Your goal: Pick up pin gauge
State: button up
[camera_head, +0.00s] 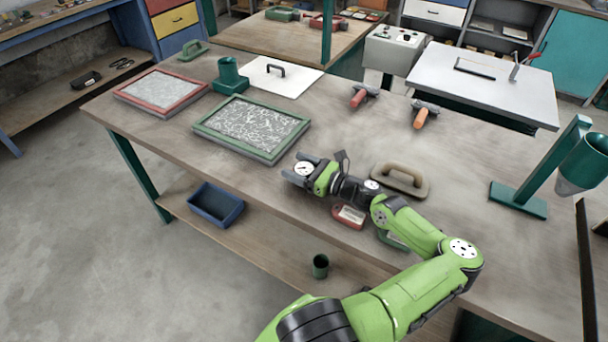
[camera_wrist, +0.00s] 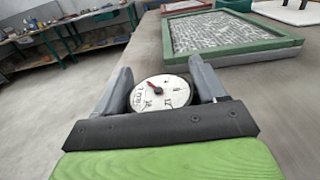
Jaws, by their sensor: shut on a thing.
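The pin gauge (camera_wrist: 162,94) has a round white dial with a red needle and dark markings. In the wrist view it sits between the two grey fingers of my gripper (camera_wrist: 163,85), which are shut on it. In the head view the gauge's white dial (camera_head: 304,168) shows at the end of my green arm. My gripper (camera_head: 300,170) is near the front edge of the wooden table, just in front of the green-framed tray. I cannot tell whether the gauge touches the table.
A green-framed tray (camera_head: 211,127) and a red-framed tray (camera_head: 119,91) hold grey fibrous material. A beige handled float (camera_head: 428,188) and a red tag (camera_head: 338,222) lie near my arm. A blue bin (camera_head: 238,220) stands on the lower shelf.

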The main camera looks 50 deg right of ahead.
aim_at(298, 166)
jog(key=shift+c, duration=0.7)
notch_tip(298, 166, up, 10)
jog(key=p, duration=0.2)
jog(key=shift+r+p, duration=0.1)
jog(key=shift+p, duration=0.25)
